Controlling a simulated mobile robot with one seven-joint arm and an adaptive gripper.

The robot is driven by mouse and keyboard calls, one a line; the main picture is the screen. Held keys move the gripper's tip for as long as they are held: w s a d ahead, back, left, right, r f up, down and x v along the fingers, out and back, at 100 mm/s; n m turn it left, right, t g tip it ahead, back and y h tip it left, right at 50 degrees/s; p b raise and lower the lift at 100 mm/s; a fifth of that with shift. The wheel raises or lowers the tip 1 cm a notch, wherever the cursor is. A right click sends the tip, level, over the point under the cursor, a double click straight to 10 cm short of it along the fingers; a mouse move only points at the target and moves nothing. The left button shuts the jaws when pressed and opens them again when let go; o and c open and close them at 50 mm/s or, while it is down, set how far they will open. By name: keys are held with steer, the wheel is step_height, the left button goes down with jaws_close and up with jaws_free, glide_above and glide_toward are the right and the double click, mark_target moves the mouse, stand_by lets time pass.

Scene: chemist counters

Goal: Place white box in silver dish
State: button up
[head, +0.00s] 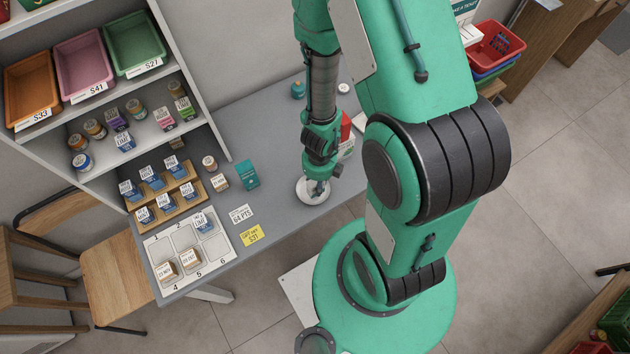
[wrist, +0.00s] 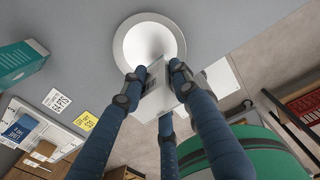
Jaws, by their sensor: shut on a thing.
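The silver dish (wrist: 122,45) is a round, shallow, pale dish on the grey counter, at the top middle of the wrist view. In the head view the dish (head: 301,196) lies under my arm's end. My gripper (wrist: 157,85) is shut on a white box (wrist: 154,102), held between its fingers with a printed label on one side. The box overlaps the near rim of the dish in the wrist view; I cannot tell its height above it. In the head view my gripper (head: 318,188) is over the dish and the box is hard to make out.
A teal box (head: 247,174) stands left of the dish. A white card (head: 241,214) and a yellow card (head: 252,235) lie nearer the front edge. A numbered tray (head: 186,240) with small boxes is at the left. A red and white box (head: 346,135) stands behind my gripper.

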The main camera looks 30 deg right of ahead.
steer(key=shift+w+d+f+p, duration=0.15)
steer(key=shift+w+p, duration=0.2)
steer(key=shift+w, duration=0.9)
steer(key=shift+f+b, duration=1.05)
steer(key=shift+f, duration=0.65)
steer(key=shift+f, duration=0.2)
steer(key=o, duration=1.1)
steer(key=shift+r, duration=0.15)
step_height(320, 180, up, 12)
steer(key=p, duration=0.8)
steer(key=shift+d, duration=0.1)
